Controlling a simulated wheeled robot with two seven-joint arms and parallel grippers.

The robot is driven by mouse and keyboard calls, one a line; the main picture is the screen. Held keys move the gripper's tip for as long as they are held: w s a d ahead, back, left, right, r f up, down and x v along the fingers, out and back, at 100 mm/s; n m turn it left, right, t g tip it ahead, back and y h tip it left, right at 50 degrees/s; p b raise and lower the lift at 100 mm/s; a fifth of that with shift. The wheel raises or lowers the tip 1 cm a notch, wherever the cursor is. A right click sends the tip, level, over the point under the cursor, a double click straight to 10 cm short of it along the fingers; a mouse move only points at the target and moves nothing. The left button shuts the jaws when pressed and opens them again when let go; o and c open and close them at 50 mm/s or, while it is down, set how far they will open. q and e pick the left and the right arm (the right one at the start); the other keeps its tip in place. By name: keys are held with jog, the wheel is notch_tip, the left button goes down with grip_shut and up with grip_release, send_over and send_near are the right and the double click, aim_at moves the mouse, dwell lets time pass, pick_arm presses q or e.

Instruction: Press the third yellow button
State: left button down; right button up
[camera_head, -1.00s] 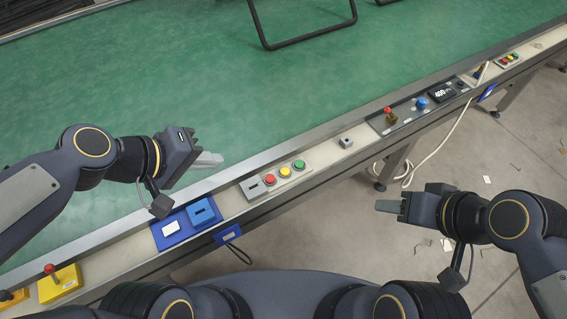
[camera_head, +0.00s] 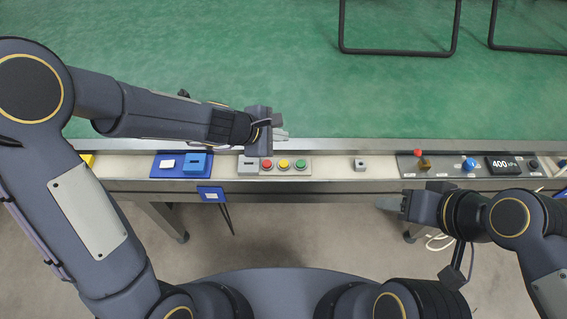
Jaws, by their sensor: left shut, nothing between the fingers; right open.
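A small panel on the conveyor's front rail carries a red button (camera_head: 267,165), a yellow button (camera_head: 284,164) and a green button (camera_head: 300,164) in a row. It is the only yellow button I can make out; most of the yellow block at the far left is hidden by my arm. My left gripper (camera_head: 281,134) is shut and empty, just behind and above the button row, apart from it. My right gripper (camera_head: 388,204) is open and empty, in front of the rail, right of the buttons.
A blue tray (camera_head: 156,171) with a white and a blue block sits left of the buttons. A grey box (camera_head: 360,164) stands to the right, then a panel (camera_head: 408,170) with red and blue knobs and a display (camera_head: 503,165). Black frames (camera_head: 398,52) lie on the green belt (camera_head: 230,60).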

aim_at(280, 165)
pick_arm(q)
notch_tip(280, 165, down, 9)
jog(key=b, duration=0.8)
jog(key=shift+b, duration=0.35)
dwell(1.5)
jog(key=shift+f+b, duration=0.35)
jog(key=shift+b, duration=0.1)
jog(key=shift+f+b, duration=0.4)
jog(key=shift+b, duration=0.05)
dwell(0.5)
dwell(0.4)
jog(key=shift+r+p, duration=0.85)
